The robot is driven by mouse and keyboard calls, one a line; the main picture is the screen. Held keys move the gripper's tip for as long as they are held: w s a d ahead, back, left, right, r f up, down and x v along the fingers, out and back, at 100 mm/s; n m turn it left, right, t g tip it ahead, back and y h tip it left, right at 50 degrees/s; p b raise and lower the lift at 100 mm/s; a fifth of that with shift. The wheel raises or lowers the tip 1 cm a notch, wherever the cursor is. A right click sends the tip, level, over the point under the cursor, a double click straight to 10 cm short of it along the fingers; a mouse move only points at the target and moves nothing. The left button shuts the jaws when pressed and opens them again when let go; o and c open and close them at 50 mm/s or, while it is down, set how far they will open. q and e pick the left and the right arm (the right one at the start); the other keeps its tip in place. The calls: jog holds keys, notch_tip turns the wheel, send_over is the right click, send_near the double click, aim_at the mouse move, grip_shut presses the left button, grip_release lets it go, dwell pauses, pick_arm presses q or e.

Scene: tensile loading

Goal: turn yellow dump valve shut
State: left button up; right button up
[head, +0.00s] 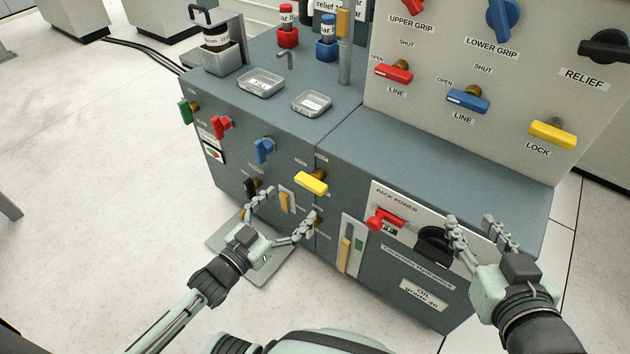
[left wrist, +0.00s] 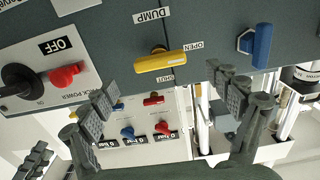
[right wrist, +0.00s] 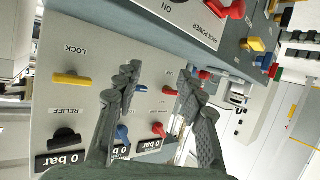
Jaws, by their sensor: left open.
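The yellow dump valve handle (head: 311,182) is on the front panel of the grey cabinet. It also shows in the left wrist view (left wrist: 160,61), upside down, under the DUMP label, lying lengthwise with one end towards the OPEN label; the SHUT label is off its side. My left gripper (head: 286,208) is open and empty in front of the panel, apart from the handle, which appears just above its fingers in the head view. In the left wrist view (left wrist: 163,83) its fingertips are spread to either side of the handle. My right gripper (head: 473,222) is open and empty near the cabinet's right front.
A red switch (head: 385,221) and a black rotary knob (head: 437,246) are on the PACK POWER plate. Blue (head: 263,150), red (head: 222,126) and green (head: 187,111) handles stand out left of the dump valve. A yellow LOCK handle (head: 553,135) is on the upper panel.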

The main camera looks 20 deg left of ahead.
aim_at(307, 188)
pick_arm(q)
jog(key=shift+w+d+r, duration=0.1)
jog(key=shift+w+d, duration=0.1)
jog(key=shift+w, duration=0.1)
jog(key=x, duration=0.7)
jog(key=shift+b, duration=0.35)
pick_arm(e)
jog(key=r, duration=0.1)
jog(key=a+r+t+y, duration=0.1)
jog(key=a+r+t, duration=0.1)
jog(key=r, duration=0.1)
jog(key=shift+w+a, duration=0.25)
jog(key=shift+w, duration=0.1)
pick_arm(q)
jog(key=c, duration=1.2)
jog(key=shift+o, duration=0.2)
